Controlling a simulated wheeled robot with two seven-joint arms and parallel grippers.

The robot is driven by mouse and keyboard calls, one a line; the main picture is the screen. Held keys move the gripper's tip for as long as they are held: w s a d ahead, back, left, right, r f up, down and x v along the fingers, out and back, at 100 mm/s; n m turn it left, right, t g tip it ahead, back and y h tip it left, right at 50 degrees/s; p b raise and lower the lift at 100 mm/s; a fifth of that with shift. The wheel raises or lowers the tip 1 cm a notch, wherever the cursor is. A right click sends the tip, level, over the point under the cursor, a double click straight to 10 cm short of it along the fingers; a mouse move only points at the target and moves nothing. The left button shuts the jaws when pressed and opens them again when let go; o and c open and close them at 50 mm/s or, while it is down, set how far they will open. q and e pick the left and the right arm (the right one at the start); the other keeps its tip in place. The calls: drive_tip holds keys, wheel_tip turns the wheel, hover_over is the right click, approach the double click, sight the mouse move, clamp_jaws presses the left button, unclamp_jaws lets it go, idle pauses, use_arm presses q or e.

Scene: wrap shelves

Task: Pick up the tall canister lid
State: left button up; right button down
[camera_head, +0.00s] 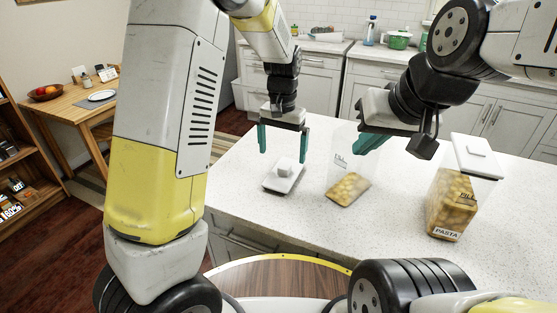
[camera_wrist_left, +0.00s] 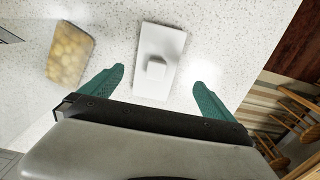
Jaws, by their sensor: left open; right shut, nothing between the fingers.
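A white rectangular lid (camera_head: 281,180) with a raised square knob lies flat on the counter, apart from the canisters. My left gripper (camera_head: 283,154) is open above it, fingers pointing down. In the left wrist view the lid (camera_wrist_left: 153,82) lies between and beyond the open fingertips (camera_wrist_left: 159,76), with nothing gripped. A clear canister (camera_head: 343,181) with yellowish contents low inside stands to the right, its top uncovered. Another clear canister (camera_head: 452,208), labelled PASTA, wears a white lid (camera_head: 476,155). My right gripper (camera_head: 366,145) is shut and empty above the uncovered canister's right side.
The pale speckled counter (camera_head: 250,205) has free room around the lid. In the left wrist view the canister with yellowish contents (camera_wrist_left: 69,55) stands left of the lid. A wooden table (camera_head: 75,105) and shelf (camera_head: 25,185) stand at the far left, with cabinets behind.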

sight(285, 166)
use_arm(q)
drive_tip(key=f, duration=0.6)
drive_tip(key=shift+d+f, duration=0.3)
drive_tip(key=shift+d, duration=0.1)
drive_tip(key=c, duration=1.5)
drive_tip(key=shift+r, duration=0.15)
